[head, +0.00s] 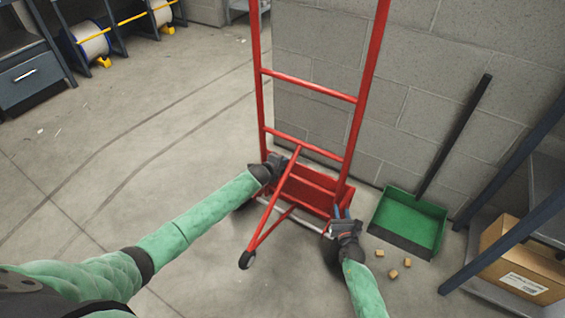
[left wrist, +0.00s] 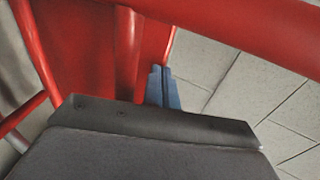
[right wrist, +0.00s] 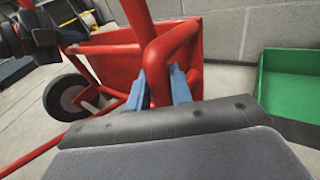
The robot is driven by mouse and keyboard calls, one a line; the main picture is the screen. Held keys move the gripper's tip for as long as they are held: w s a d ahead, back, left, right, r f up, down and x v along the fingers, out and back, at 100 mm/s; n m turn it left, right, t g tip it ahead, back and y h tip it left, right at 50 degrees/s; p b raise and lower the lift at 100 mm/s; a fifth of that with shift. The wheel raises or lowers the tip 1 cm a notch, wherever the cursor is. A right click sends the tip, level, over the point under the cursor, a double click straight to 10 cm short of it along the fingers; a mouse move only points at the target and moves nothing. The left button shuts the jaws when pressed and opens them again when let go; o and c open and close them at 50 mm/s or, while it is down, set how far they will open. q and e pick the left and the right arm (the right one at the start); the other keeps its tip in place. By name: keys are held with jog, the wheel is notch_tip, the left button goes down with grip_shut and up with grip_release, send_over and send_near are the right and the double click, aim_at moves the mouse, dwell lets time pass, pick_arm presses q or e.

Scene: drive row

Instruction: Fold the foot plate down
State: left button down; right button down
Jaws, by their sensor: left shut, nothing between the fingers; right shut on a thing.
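A red hand truck (head: 308,86) stands upright close to the block wall. Its red foot plate (head: 346,198) is at the bottom of the frame, raised rather than flat on the floor; it also shows in the right wrist view (right wrist: 108,62). My right gripper (head: 342,213) is at the lower right of the truck, its blue fingers (right wrist: 160,88) shut around a bent red tube (right wrist: 152,40) at the plate. My left gripper (head: 278,162) is at the truck's left side, its fingers (left wrist: 164,88) shut together and empty beside red tubing. Its contact with the frame is unclear.
A red strut with a small caster (head: 247,260) juts toward me. A green dustpan (head: 410,219) and several small blocks (head: 393,274) lie to the right, near a shelf with a cardboard box (head: 522,262). Open floor (head: 150,120) lies left.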

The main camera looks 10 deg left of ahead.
pick_arm(q)
jog(key=shift+w+d, duration=0.25)
jog(key=shift+w, duration=0.55)
pick_arm(e)
jog(key=shift+s+a, duration=0.1)
jog(key=shift+s, duration=0.05)
jog(key=shift+f, duration=0.1)
jog(key=c, duration=1.3)
grip_release()
